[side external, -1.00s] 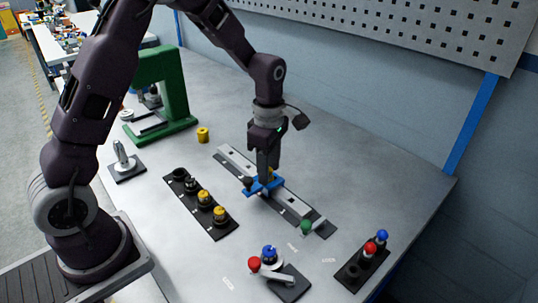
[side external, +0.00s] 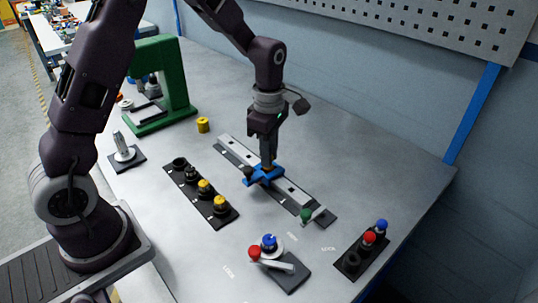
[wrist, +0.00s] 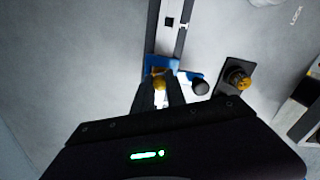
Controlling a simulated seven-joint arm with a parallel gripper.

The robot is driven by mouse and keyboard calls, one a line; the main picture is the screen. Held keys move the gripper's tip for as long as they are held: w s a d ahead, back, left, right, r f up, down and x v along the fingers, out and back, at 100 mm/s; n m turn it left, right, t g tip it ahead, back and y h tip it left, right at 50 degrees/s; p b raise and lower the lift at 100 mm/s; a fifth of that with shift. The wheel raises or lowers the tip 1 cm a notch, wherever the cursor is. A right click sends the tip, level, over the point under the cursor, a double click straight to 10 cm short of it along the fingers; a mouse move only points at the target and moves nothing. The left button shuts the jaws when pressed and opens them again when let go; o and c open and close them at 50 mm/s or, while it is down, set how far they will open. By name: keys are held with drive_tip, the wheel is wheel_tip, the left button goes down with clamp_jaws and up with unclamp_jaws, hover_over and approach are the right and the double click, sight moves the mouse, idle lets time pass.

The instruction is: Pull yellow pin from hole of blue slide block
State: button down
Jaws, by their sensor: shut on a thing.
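The blue slide block (side external: 262,176) sits on the grey rail (side external: 285,189) in the side external view. It also shows in the wrist view (wrist: 153,63), partly covered by my fingers. My gripper (side external: 267,165) points straight down at the block, with its fingertips just over the top. In the wrist view, the yellow pin's round head (wrist: 159,83) lies between the fingertips of my gripper (wrist: 160,90), which is shut on it. The pin's lower part is hidden, so I cannot tell how deep it is in the hole.
A black knob (side external: 247,171) stands at the block's left side. A black strip (side external: 220,209) with yellow-topped pieces lies to the left. A green press (side external: 178,90) stands behind.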

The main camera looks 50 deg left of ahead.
drive_tip(key=shift+r, duration=1.3)
drive_tip(key=shift+r, duration=0.45)
drive_tip(key=shift+r, duration=2)
